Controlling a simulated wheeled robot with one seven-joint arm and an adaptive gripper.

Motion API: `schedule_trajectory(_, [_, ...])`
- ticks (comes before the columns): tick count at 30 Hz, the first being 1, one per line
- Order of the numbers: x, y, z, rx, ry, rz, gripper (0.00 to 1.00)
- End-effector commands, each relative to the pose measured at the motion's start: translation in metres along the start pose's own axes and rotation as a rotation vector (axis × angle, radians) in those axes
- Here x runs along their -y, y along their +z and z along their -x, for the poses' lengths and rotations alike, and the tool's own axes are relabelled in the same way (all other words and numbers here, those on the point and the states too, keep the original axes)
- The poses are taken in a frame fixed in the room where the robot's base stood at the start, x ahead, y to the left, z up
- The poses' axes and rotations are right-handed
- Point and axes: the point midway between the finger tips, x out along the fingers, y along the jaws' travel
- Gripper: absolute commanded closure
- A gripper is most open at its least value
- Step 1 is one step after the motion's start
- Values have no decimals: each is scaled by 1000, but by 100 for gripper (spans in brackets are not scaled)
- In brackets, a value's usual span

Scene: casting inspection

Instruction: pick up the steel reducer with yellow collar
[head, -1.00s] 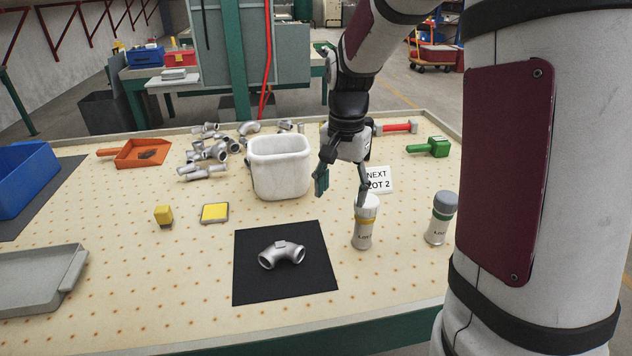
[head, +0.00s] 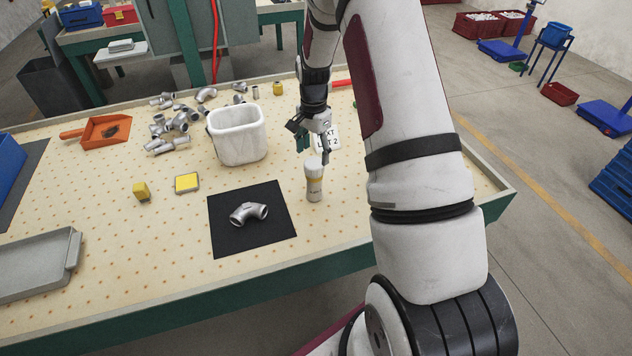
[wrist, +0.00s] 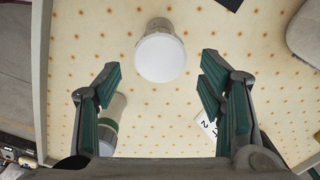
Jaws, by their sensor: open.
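I see no steel reducer with a yellow collar that I can make out for sure. In the head view a pale bottle (head: 314,188) with a white top stands upright, its yellowish band hard to make out now. My gripper (head: 315,152) is open and empty, pointing down just above and behind this bottle. In the wrist view the bottle's white round top (wrist: 160,58) lies ahead of the gap between the open fingers (wrist: 160,80). A second bottle (wrist: 113,118) with a green band is partly hidden by the left finger. Small steel fittings (head: 181,122) lie in a heap; one short steel cylinder (head: 256,92) stands apart.
A steel elbow (head: 249,213) lies on a black mat (head: 232,244). A white bin (head: 238,148) stands behind it.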

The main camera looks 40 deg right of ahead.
Motion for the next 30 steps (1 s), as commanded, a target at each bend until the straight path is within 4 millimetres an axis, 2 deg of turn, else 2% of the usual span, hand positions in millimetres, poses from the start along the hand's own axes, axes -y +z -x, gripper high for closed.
schedule_trajectory(3, [-2,1,-22,2,2,-1,37])
schedule_trajectory(6, [-1,0,-36,1,1,0,37])
schedule_trajectory(14, [0,0,-54,1,0,1,37])
schedule_trajectory(22, [-1,1,-92,2,2,2,37])
schedule_trajectory(30, [0,0,-103,0,-2,1,37])
